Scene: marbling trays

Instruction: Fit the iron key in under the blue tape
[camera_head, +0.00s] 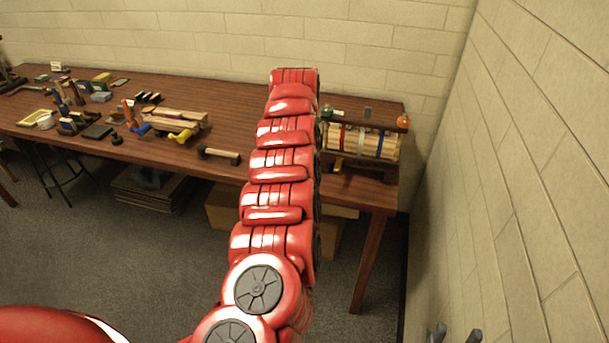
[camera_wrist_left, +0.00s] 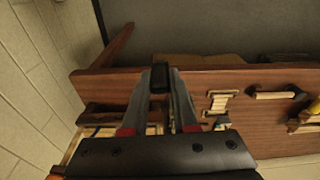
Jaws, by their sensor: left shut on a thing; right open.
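A bundle of pale wooden slats (camera_head: 345,140) lies at the bench's right end, wrapped with red, white and blue bands. The blue tape (camera_head: 382,145) is the rightmost band. My left arm reaches over the bench and hides the bundle's left side; its gripper is hidden in the head view. In the left wrist view my left gripper (camera_wrist_left: 160,82) is shut at its tips on a small dark piece (camera_wrist_left: 160,74), apparently the iron key, though its shape is unclear. My right gripper (camera_head: 455,334) is open and empty, low beside the right wall.
The wooden bench (camera_head: 205,90) runs along the back wall. A mallet (camera_head: 220,155) lies near its front edge, and an orange ball-like thing (camera_head: 403,121) sits behind the bundle. Clamps with yellow handles (camera_head: 180,135) and wood lie left of my arm. The right wall (camera_head: 520,180) is close.

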